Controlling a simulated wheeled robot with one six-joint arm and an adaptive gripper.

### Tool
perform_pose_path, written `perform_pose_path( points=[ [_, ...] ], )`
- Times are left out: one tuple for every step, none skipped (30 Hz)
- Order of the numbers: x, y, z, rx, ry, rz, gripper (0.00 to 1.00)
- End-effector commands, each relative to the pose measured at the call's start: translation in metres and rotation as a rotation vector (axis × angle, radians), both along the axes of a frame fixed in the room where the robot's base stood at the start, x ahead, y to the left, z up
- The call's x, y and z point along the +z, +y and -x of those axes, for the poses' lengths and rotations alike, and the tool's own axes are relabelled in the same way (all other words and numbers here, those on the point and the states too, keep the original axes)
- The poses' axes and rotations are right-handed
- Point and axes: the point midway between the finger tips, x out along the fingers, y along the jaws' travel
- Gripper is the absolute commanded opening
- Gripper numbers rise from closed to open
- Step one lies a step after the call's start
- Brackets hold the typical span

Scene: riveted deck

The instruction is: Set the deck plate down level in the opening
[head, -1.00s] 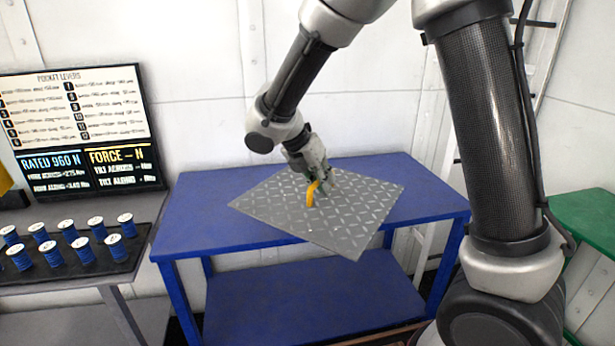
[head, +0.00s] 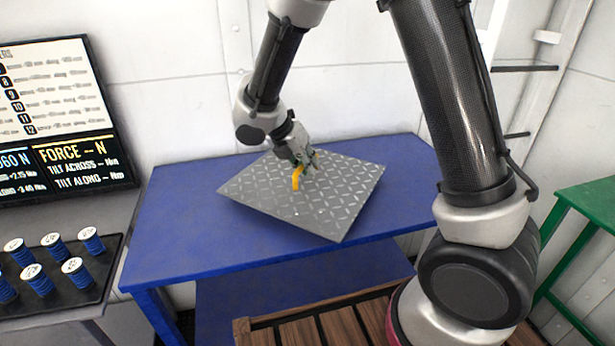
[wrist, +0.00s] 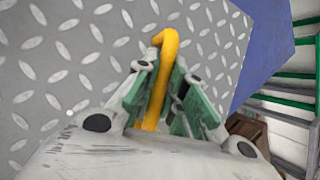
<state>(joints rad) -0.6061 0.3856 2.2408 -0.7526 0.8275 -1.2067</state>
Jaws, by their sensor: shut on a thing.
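The deck plate (head: 330,205) is a square grey sheet with a raised tread pattern. In the head view it lies over the blue table, turned cornerwise, its near corner by the table's front edge. I cannot tell whether it touches the tabletop. A yellow hooked handle (head: 296,180) stands up from it. My gripper (head: 304,163) is shut on this handle from above. In the wrist view my gripper (wrist: 165,85) has its green-padded fingers on both sides of the handle, and the plate (wrist: 60,60) fills the left and centre. The opening is not visible.
The blue table (head: 180,245) has bare top left of the plate. A brown slatted wooden thing (head: 340,325) sits low in front. Several blue spools (head: 90,240) stand on a black tray at left. A force panel (head: 75,160) hangs above. A green table (head: 590,200) stands right.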

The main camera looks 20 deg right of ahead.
Motion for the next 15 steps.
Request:
perform_pose_path(
  points=[
    [-0.002, 0.0, 0.0, 0.001, -0.001, 0.0, 0.0],
    [-0.004, 0.0, 0.0, 0.001, -0.001, 0.0, 0.0],
    [-0.006, 0.0, 0.0, 0.0, -0.001, -0.001, 0.0],
    [-0.009, 0.0, 0.0, -0.001, 0.0, 0.0, 0.0],
    [-0.012, 0.0, 0.0, 0.0, 0.001, 0.001, 0.0],
    [-0.017, -0.001, 0.0, 0.0, 0.002, 0.002, 0.0],
    [-0.021, 0.0, 0.0, 0.0, 0.002, 0.002, 0.0],
    [-0.025, 0.0, 0.0, 0.0, 0.001, 0.001, 0.0],
    [-0.031, 0.0, 0.0, 0.0, 0.002, 0.002, 0.0],
    [-0.035, 0.0, 0.0, -0.001, 0.0, 0.002, 0.0],
    [-0.037, 0.0, 0.0, 0.0, 0.0, 0.0, 0.0],
    [-0.04, 0.0, 0.0, 0.0, -0.001, -0.001, 0.0],
    [-0.041, 0.0, 0.0, 0.0, -0.001, -0.001, 0.0],
    [-0.041, 0.0, 0.0, -0.001, -0.002, -0.002, 0.0],
    [-0.04, 0.0, 0.0, -0.001, -0.002, -0.002, 0.0]
  ],
)
